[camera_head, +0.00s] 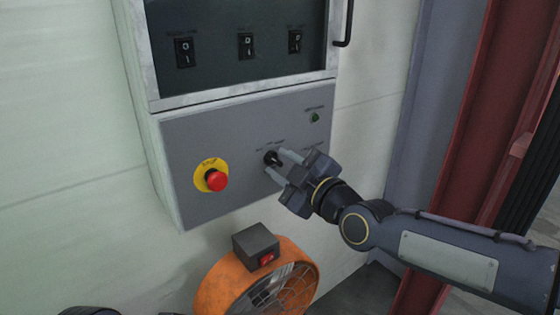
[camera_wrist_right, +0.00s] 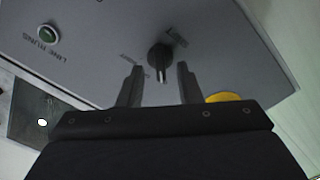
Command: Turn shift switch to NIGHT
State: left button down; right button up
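The shift switch (camera_head: 272,158) is a small black rotary knob on the sloped grey control panel (camera_head: 190,140). My right gripper (camera_head: 281,164) is at the knob in the head view. In the right wrist view its two fingers (camera_wrist_right: 157,86) are apart, one on each side of the knob's lower end, with gaps visible and no clear contact. My left gripper is not in view; a dark part shows at the bottom left edge.
A red emergency stop button (camera_head: 217,180) on a yellow disc is left of the knob. A green indicator (camera_head: 316,118) is at upper right. Several black switches sit in the upper cabinet. An orange fan (camera_head: 215,291) with a dark box stands below. A red steel column (camera_head: 492,110) is at right.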

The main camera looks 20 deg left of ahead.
jog(key=shift+w+a, duration=0.3)
jog(key=shift+a, duration=0.1)
jog(key=shift+c, duration=0.3)
grip_shut()
